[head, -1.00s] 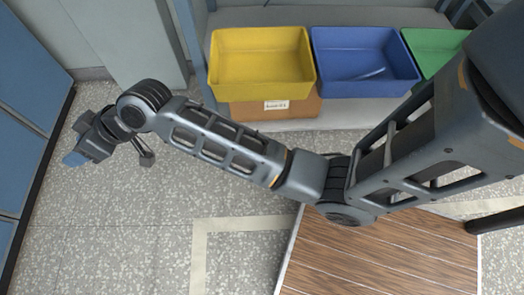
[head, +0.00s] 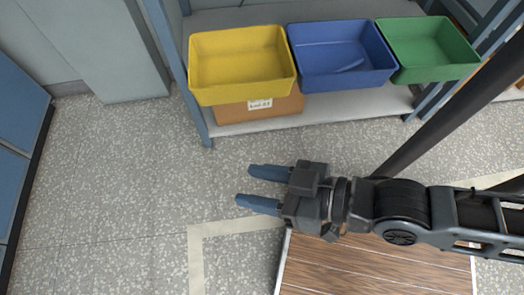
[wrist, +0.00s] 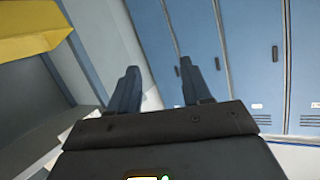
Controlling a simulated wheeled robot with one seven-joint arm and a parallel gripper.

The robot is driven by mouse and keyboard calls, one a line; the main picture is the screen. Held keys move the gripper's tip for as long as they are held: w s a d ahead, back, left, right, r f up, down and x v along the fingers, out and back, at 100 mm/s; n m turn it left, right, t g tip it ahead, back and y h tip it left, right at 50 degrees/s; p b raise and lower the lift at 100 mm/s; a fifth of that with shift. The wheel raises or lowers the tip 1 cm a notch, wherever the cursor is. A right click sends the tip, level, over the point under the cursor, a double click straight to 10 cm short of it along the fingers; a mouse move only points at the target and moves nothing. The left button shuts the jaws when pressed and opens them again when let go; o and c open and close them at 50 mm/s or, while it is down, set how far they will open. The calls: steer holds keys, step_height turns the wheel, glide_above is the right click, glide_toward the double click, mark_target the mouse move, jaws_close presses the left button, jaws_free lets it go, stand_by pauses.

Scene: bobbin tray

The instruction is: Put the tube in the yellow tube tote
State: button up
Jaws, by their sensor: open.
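The yellow tube tote (head: 240,93) sits at the left end of a shelf in the head view and looks empty. A yellow surface (wrist: 30,32), likely this tote, shows at the upper left of the wrist view. My gripper (head: 245,185) is over the floor, in front of the shelf and apart from the tote. Its two blue fingers point left, spread with nothing between them; they also show in the wrist view (wrist: 158,75). I see no clear tube. A thin blue shape (head: 350,66) lies in the blue tote; I cannot tell what it is.
The blue tote (head: 345,82) and green tote (head: 440,72) stand right of the yellow one. A cardboard box (head: 235,113) is below the yellow tote. A wooden surface (head: 350,270) is at the bottom. Blue lockers (head: 15,130) stand left; floor between is clear.

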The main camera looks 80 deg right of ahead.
steer(key=s+d+r+n, duration=0.2)
steer(key=s+d+r, duration=0.1)
steer(key=s+r, duration=0.1)
steer(key=shift+s+d+r+t+y, duration=0.3)
steer(key=shift+s+y, duration=0.1)
steer(key=shift+s, duration=0.05)
steer(key=shift+c, duration=0.5)
